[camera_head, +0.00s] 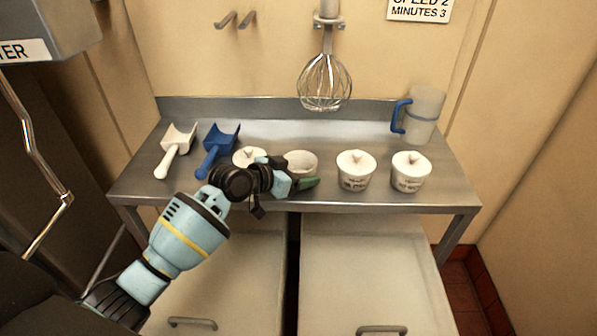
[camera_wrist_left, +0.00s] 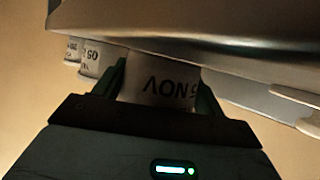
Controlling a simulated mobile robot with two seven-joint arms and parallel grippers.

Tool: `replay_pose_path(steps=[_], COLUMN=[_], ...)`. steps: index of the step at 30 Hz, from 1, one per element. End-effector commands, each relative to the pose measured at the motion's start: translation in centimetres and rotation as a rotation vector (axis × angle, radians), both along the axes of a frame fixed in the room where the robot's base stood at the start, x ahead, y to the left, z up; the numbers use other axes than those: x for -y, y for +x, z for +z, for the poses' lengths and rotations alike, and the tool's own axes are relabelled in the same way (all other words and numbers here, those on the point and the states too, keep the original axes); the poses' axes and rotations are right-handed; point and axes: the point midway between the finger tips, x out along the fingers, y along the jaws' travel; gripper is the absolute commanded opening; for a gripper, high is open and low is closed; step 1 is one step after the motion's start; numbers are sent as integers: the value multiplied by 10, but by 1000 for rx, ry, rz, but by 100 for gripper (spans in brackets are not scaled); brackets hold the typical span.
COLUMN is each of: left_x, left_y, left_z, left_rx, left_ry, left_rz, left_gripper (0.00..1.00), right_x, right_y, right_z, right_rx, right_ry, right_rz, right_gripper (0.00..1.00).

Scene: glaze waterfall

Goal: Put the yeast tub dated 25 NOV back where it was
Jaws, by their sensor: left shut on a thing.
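My left gripper (camera_head: 300,184) reaches over the front of the steel table and is shut on a white tub (camera_head: 301,162). In the left wrist view the held tub (camera_wrist_left: 160,85) sits between the fingers, with lettering upside down that reads "5 NOV"; the rest of its date is hidden. I cannot tell whether its base touches the table. A lidded white tub (camera_head: 249,155) stands left of it, partly behind my wrist. Two more lidded tubs, one nearer (camera_head: 356,170) and one farther right (camera_head: 410,172), stand to its right; their print is too small to read. My right gripper is not in view.
The steel table (camera_head: 455,192) also holds a white scoop (camera_head: 176,147), a blue scoop (camera_head: 219,147) and a clear jug (camera_head: 426,112) with a blue handle. A whisk (camera_head: 325,82) hangs above the back. Two pale bins (camera_head: 375,260) stand below. The table behind the tubs is clear.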

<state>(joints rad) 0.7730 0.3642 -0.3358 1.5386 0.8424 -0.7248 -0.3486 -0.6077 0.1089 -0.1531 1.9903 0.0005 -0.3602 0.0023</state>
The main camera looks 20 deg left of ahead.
Motion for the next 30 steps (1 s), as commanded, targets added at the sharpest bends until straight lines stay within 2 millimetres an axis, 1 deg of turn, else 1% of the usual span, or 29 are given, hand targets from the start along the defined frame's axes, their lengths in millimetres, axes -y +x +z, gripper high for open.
replay_pose_path(steps=[5,6,11,18,22,26,30], left_x=[0,0,0,0,-1,-9,-21], left_y=[0,0,0,0,0,-11,-31], left_z=[-4,-4,-3,-3,3,6,16], left_rx=[-1,-1,0,0,2,2,3], left_ry=[1,1,0,0,1,3,4], left_rz=[0,0,1,1,1,2,1], left_gripper=[48,72,92,92,92,92,92], right_x=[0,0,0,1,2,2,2], right_y=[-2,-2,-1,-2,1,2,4], right_z=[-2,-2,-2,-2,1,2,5], right_rx=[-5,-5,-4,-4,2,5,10], right_ry=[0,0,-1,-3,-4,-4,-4], right_rz=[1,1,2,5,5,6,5], right_gripper=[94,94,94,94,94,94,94])
